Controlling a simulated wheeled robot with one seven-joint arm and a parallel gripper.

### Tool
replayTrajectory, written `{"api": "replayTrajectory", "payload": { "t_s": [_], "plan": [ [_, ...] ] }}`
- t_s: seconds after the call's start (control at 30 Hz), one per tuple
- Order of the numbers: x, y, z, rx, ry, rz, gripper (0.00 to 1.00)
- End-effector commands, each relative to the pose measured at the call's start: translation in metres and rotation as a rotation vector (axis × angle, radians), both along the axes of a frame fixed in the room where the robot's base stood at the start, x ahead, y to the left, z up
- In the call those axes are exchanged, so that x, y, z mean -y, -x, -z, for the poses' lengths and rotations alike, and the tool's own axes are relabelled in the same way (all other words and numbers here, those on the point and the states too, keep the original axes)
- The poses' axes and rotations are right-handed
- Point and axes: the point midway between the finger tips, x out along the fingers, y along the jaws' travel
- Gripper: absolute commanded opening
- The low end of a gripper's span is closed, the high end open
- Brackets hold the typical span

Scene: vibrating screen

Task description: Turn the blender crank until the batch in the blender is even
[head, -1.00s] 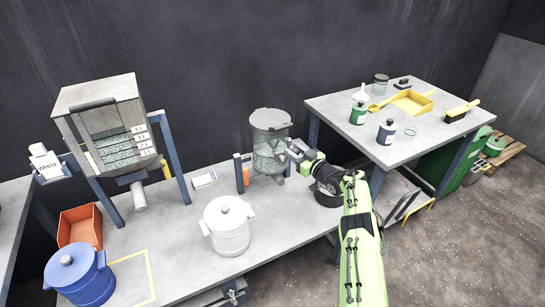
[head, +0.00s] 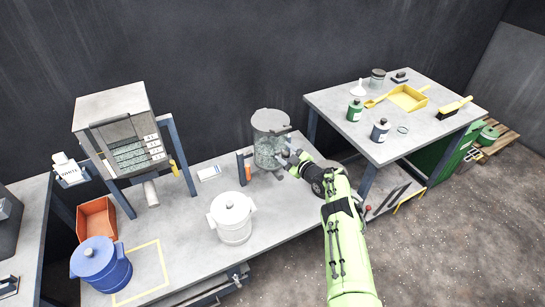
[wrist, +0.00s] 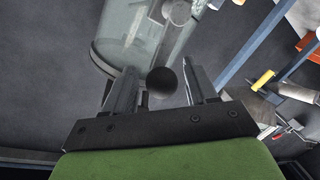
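The blender (head: 270,152) is a clear upright drum with a grey lid on the bench, and it also shows in the wrist view (wrist: 128,38). Its contents look pale and speckled; I cannot tell how even they are. The crank's dark round knob (wrist: 162,82) sits between the two fingers of my gripper (wrist: 161,74). A gap shows between the knob and the right finger, so the fingers look open around it. In the head view my gripper (head: 290,160) reaches the blender's right side, and my arm hides the knob there.
A white lidded pot (head: 233,220) stands in front of the blender. The screen unit (head: 118,125), an orange bin (head: 97,218) and a blue pot (head: 100,265) are farther left. A higher table (head: 335,103) is at the right.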

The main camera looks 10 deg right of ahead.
Motion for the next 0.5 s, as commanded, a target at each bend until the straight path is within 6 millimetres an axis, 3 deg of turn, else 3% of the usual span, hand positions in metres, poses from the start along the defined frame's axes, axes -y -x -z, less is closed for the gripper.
{"api": "replayTrajectory", "payload": {
  "t_s": [0.27, 0.5],
  "plan": [
    [0.001, 0.001, 0.001, -0.001, -0.003, 0.001, 0.58],
    [0.008, 0.016, -0.005, -0.003, -0.004, 0.000, 0.58]
  ]
}}
